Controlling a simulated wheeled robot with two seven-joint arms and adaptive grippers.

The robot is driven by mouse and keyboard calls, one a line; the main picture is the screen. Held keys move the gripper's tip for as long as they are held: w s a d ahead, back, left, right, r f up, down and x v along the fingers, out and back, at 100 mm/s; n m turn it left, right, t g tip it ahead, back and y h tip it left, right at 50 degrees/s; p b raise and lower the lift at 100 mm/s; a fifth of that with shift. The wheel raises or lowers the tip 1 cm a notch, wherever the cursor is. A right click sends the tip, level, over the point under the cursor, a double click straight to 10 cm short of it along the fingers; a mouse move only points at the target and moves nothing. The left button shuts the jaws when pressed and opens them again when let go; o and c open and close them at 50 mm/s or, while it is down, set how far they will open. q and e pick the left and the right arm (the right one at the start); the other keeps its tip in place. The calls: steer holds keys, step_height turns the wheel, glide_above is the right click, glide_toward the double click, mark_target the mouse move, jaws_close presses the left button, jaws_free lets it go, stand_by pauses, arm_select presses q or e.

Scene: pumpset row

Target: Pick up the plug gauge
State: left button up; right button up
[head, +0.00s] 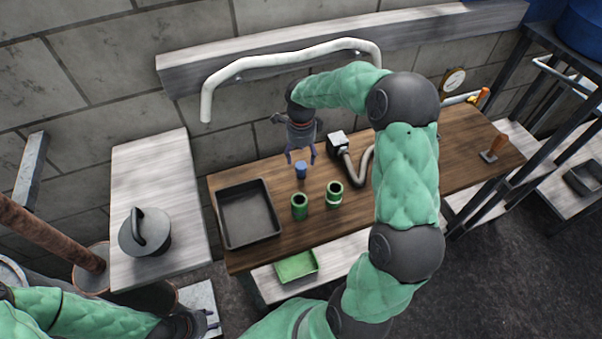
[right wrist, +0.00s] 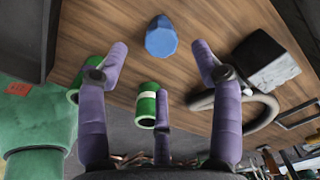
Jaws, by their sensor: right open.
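A small blue faceted piece (head: 301,170), which I take to be the plug gauge, stands on the wooden bench (head: 345,232). It also shows in the right wrist view (right wrist: 161,36), just beyond the fingertips and centred between them. My right gripper (head: 301,157) is open, pointing down above the blue piece, with nothing between its purple fingers (right wrist: 159,50). I see no contact with the piece. My left gripper (head: 208,324) is low at the left, away from the bench; its finger opening is unclear.
Two green hollow cylinders (head: 299,206) (head: 334,193) stand in front of the blue piece. A dark tray (head: 248,190) is to the left. A grey block with a curved hose (head: 338,144) is close on the right. A white pipe (head: 290,57) runs along the wall behind.

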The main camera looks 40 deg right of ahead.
mark_target(301, 165)
step_height(301, 165, down, 7)
steer(key=shift+w+r+b, duration=0.1)
steer(key=shift+r+b, duration=0.05)
steer(key=shift+b, duration=0.65)
jaws_close()
